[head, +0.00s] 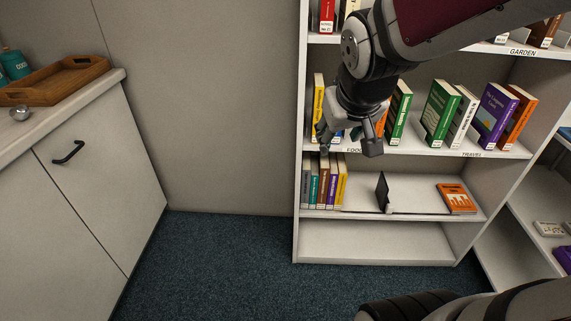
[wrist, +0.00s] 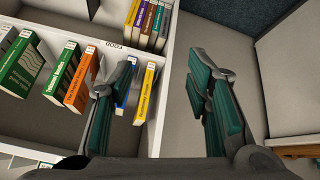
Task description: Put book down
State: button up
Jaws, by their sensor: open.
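My gripper (head: 348,140) is open at the left end of the middle shelf, by the FOOD label. In the wrist view, its two teal-padded fingers (wrist: 168,95) stand wide apart with nothing held between them. A yellow book (wrist: 146,92) stands upright on the shelf, between the fingers in the picture and nearer the left one. It also shows at the shelf's left end in the head view (head: 318,100). A blue book (wrist: 126,97) beside it is partly hidden by the left finger. I cannot tell whether a finger touches either book.
The white bookcase (head: 298,180) has a lower shelf with several upright books (head: 323,180), a black bookend (head: 383,192) and an orange book lying flat (head: 456,198). Green books (head: 440,112) stand right of my gripper. A counter with a wooden tray (head: 55,82) is at left.

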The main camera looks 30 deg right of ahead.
jog(key=s+a+n+g+y, duration=0.1)
jog(key=s+a+g, duration=0.1)
jog(key=s+a, duration=0.4)
jog(key=s+a+n+g+y, duration=0.1)
jog(key=s+a, duration=0.5)
jog(key=s, duration=0.8)
jog(key=shift+s+a+n+g+y, duration=0.15)
jog(key=shift+a+n+g+y, duration=0.25)
jog(key=shift+g, duration=0.6)
jog(key=shift+d, duration=0.1)
notch_tip(320, 180, up, 20)
jog(key=t+p, duration=0.3)
jog(key=p, duration=1.6)
jog(key=shift+a+r, duration=0.2)
jog(key=shift+r, duration=0.05)
